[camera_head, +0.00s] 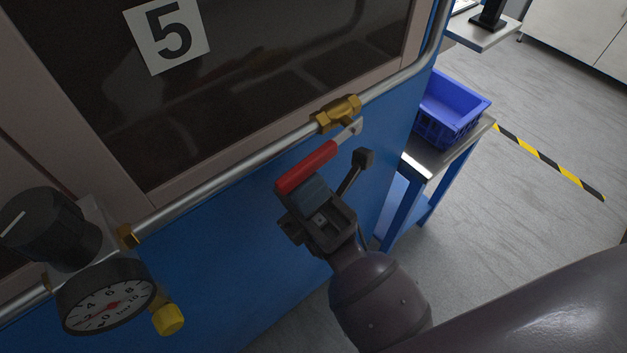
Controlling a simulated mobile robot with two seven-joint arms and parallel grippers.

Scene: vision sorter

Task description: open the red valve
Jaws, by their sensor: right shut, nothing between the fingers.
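The red valve handle (306,167) sits on a silver lever that runs from a brass valve body (336,114) on the metal pipe. The handle slants down and left from the brass body, below the pipe and roughly along it. My right gripper (302,196) is just below the handle's lower end, shut and empty. Its tip overlaps the handle's lower edge in the picture; I cannot tell whether they touch. My left gripper is not in view.
A pressure gauge (106,296) and black knob (50,232) sit on the pipe (230,175) at lower left. A blue crate (452,108) stands on a side table (440,155) to the right. The blue panel (215,270) is behind.

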